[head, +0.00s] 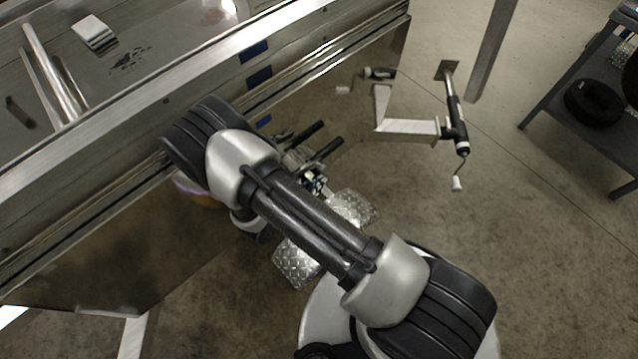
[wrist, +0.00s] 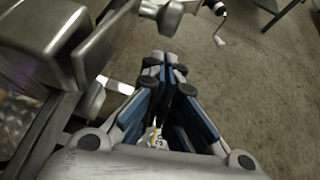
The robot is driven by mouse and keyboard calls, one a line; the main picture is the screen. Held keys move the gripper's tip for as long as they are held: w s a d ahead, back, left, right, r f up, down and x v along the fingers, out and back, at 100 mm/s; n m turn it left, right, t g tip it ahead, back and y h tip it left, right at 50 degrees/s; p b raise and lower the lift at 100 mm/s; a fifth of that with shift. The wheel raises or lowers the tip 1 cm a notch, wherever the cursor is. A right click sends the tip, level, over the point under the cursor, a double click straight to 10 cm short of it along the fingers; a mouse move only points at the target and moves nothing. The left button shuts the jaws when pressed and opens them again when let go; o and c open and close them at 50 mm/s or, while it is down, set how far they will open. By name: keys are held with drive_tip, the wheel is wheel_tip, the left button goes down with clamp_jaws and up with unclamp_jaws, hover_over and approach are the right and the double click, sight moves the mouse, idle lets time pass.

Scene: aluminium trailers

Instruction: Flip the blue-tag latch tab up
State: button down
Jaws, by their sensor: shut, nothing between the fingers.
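My gripper (wrist: 166,62) is in the wrist view, with its dark, blue-sided fingers closed together at the tips and nothing between them. The tips point up the picture, over the concrete floor and to the right of the trailer's metal edge. In the head view my arm hides most of the gripper. I cannot make out a blue-tag latch tab in either view. Blue rectangles (head: 258,77) show on the side of the aluminium trailer (head: 185,75) in the head view, but I cannot tell whether one is the tag.
A trailer jack (head: 455,115) with a crank handle stands right of the trailer; its crank (wrist: 219,38) shows in the wrist view. A bulky metal part (wrist: 45,40) fills the wrist view's upper left. A dark shelf (head: 590,120) stands at far right. Open floor (head: 540,230) lies at right.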

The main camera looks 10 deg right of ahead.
drive_tip(key=s+a+f, duration=0.5)
drive_tip(key=s+a, duration=0.1)
drive_tip(key=a, duration=0.1)
drive_tip(key=shift+s+a+f+p, duration=0.2)
drive_tip(key=shift+s+f+p, duration=0.05)
drive_tip(key=shift+s+p, duration=0.15)
